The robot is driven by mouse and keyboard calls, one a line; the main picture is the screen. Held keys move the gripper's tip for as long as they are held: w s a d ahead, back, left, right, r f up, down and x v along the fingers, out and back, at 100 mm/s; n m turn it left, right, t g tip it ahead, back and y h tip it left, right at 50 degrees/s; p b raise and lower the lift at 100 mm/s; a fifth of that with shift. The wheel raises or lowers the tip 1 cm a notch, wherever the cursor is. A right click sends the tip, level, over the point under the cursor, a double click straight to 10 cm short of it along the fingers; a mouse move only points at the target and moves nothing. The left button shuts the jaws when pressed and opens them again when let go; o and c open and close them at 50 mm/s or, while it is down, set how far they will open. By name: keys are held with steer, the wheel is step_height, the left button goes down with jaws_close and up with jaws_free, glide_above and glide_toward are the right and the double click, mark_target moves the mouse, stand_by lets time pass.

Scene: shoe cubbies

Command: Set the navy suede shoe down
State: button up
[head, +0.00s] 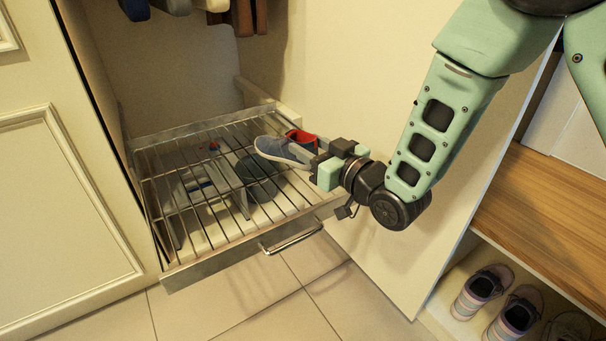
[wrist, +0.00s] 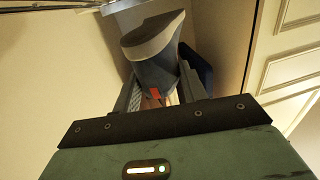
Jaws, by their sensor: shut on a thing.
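The navy suede shoe (head: 280,151) has a pale sole and a red lining. In the head view it is at the right side of the wire pull-out rack (head: 185,213), toe to the left; I cannot tell if it touches the wires. My gripper (head: 315,158) is shut on the shoe's heel end from the right. In the wrist view the shoe (wrist: 155,55) is between the fingers (wrist: 158,98), its sole partly visible and a red patch near the fingers.
The rack has a front handle (head: 290,240), and grey objects lie below its wires. Clothes hang above. A cabinet panel stands close behind my gripper. At the lower right, striped shoes (head: 482,290) sit in a cubby under a wooden bench (head: 545,205).

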step_height(320, 180, down, 5)
steer(key=b, duration=0.2)
steer(key=shift+f+b, duration=0.2)
steer(key=shift+b, duration=0.15)
steer(key=shift+r, duration=0.1)
steer(key=o, duration=1.1)
